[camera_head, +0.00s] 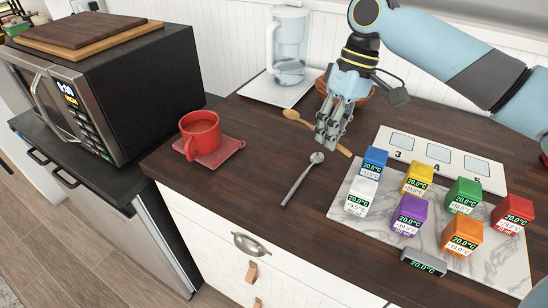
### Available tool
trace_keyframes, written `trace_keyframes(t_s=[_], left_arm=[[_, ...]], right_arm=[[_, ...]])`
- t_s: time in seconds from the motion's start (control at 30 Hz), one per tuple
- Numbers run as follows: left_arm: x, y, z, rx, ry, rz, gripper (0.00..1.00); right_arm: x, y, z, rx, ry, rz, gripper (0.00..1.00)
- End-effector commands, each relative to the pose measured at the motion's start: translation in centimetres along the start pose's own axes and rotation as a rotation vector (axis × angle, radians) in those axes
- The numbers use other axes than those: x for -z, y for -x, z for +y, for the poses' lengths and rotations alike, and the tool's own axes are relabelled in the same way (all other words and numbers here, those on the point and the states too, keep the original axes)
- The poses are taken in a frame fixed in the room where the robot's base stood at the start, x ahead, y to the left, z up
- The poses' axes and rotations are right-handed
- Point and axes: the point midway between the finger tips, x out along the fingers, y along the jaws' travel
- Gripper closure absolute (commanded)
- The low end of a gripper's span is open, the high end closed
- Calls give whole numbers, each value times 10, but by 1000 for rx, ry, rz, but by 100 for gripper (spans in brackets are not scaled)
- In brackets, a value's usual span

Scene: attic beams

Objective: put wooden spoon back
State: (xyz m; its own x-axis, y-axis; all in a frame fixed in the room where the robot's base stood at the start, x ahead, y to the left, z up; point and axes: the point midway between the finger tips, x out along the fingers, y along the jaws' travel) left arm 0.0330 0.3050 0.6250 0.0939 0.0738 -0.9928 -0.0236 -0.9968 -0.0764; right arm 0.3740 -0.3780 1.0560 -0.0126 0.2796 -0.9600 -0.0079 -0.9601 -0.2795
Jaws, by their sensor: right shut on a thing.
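The wooden spoon (293,115) lies on the dark wooden countertop, with its bowl end to the upper left and its handle running to the lower right. My right gripper (332,138) comes down from above over the middle of the spoon and is shut on its handle. The fingers hide part of the handle. The spoon looks at counter level; I cannot tell whether it is lifted. A brown bowl (321,86) stands behind my right gripper, partly hidden by it. My left gripper is not in view.
A metal spoon (302,180) lies in front. Several coloured cubes, one purple (411,210), stand on a marble slab (475,268), near a numbered white board (490,168). A red mug (200,134) sits on a red coaster at left. A pitcher (288,50) stands behind.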

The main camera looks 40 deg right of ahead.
Motion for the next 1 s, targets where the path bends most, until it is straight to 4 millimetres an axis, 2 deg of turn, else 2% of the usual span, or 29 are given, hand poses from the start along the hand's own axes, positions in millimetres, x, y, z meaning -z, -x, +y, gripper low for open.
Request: trace_keyframes(t_s=[0.03,0.2,0.4,0.53,0.8,1.0], left_arm=[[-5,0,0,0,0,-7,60],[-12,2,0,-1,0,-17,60],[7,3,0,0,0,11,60],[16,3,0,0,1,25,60],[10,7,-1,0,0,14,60],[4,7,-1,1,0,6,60]], right_arm=[[10,-8,-10,13,1,2,100],[44,-40,-29,11,0,-1,100],[73,-67,-42,5,0,-2,100],[80,-74,-45,2,0,-1,100],[80,-109,-35,1,0,-3,100],[80,-112,-34,0,1,-1,100]])
